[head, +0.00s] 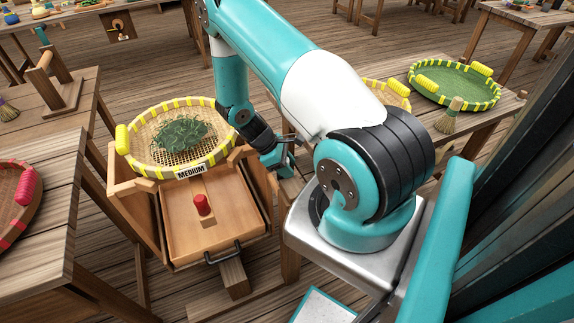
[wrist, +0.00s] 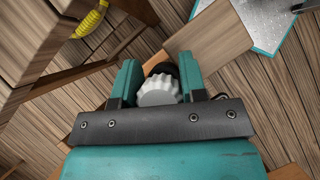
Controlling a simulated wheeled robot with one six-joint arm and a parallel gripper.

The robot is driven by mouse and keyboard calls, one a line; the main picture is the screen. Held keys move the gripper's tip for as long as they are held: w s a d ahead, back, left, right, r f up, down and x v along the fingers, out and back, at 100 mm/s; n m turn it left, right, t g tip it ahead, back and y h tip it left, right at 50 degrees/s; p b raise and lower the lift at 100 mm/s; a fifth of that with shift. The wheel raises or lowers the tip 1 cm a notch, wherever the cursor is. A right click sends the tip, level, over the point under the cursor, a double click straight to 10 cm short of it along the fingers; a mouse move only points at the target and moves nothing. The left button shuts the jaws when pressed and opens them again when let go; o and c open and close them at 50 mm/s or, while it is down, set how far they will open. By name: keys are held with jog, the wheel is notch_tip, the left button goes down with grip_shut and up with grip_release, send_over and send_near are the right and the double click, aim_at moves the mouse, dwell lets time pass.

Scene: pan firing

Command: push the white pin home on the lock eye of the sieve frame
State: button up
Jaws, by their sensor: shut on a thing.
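The sieve (head: 150,171), with a yellow-banded rim, a "MEDIUM" label and green leaves inside, rests on the wooden sieve frame (head: 122,189). My gripper (head: 284,162) is at the right side of this frame. In the wrist view my gripper (wrist: 159,86) is shut on the white pin (wrist: 157,93), seen as a ribbed white knob between the teal fingers. A dark round part (wrist: 161,69) shows just beyond the knob. I cannot tell whether it is the lock eye, nor how deep the pin sits. In the head view the pin is hidden by my gripper.
A wooden tray (head: 241,222) with a red knob (head: 202,204) and a dark handle (head: 223,253) sits below the sieve. Wooden tables stand left (head: 40,175) and right (head: 463,128). The right one holds a green tray (head: 455,82) and a brush (head: 448,118).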

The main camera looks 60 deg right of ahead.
jog(key=o, duration=1)
jog(key=b+v, duration=0.2)
jog(key=v, duration=1.5)
jog(key=shift+r+b, duration=0.2)
jog(key=shift+b, duration=0.15)
jog(key=shift+a, duration=0.1)
jog(key=s+a+r+t+y, duration=0.1)
jog(key=a+r+t, duration=0.1)
jog(key=a+r, duration=0.5)
jog(key=s+a+r+t+y, duration=0.1)
jog(key=a+r+t+y, duration=0.2)
jog(key=a, duration=0.6)
jog(key=s+a+r+y, duration=0.1)
jog(key=s+a+r, duration=0.4)
jog(key=s+a, duration=0.2)
jog(key=s+a+r+n+t+y, duration=0.1)
jog(key=s+a+r+y, duration=0.1)
jog(key=s+a+r, duration=0.3)
jog(key=s+a, duration=0.3)
jog(key=shift+s, duration=0.2)
